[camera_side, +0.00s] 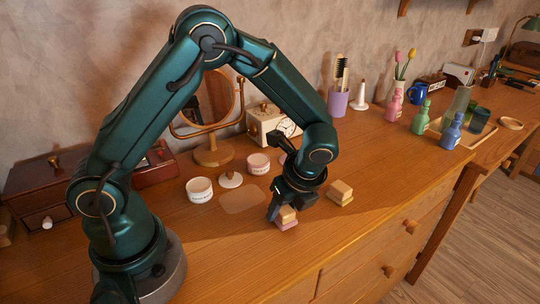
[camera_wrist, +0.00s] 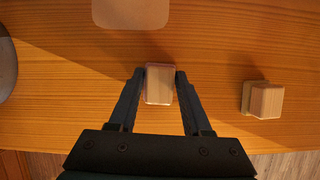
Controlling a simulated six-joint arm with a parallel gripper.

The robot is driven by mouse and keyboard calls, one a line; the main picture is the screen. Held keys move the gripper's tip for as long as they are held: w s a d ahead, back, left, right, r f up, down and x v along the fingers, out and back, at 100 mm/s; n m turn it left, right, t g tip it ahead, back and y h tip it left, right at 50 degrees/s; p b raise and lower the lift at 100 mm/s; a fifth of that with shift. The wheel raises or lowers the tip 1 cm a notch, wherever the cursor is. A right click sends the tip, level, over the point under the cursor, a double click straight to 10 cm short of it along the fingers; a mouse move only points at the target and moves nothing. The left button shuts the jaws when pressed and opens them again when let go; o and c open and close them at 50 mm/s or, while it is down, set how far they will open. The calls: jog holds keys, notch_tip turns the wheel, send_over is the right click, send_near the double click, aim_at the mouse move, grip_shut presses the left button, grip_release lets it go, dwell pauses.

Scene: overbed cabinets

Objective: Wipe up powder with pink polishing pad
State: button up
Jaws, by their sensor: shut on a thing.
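The pink polishing pad (camera_side: 287,224) has a wooden block handle (camera_side: 288,214) on top and stands upright at the tabletop near its front edge. In the wrist view the wooden handle (camera_wrist: 159,84) is seen from above, with little of the pink showing. My gripper (camera_side: 282,208) points down and is shut on the handle; in the wrist view both fingers (camera_wrist: 160,76) touch its sides. A pale, flat, rounded patch (camera_side: 242,201) lies on the wood behind and left of the pad; it also shows at the top of the wrist view (camera_wrist: 130,12). I cannot make out loose powder on it.
A second block with a yellowish pad (camera_side: 340,192) stands right of my gripper. Behind are white (camera_side: 199,190) and pink (camera_side: 258,163) jars, a round-topped white piece (camera_side: 231,179), a mirror (camera_side: 213,150) and a clock (camera_side: 280,126). Bottles (camera_side: 420,117) stand far right.

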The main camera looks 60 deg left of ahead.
aim_at(258, 192)
jog(key=shift+a, duration=4.25)
jog(key=shift+d+r, duration=0.1)
jog(key=shift+d, duration=5.2)
jog(key=shift+a+r, duration=0.1)
jog(key=shift+r, duration=3.85)
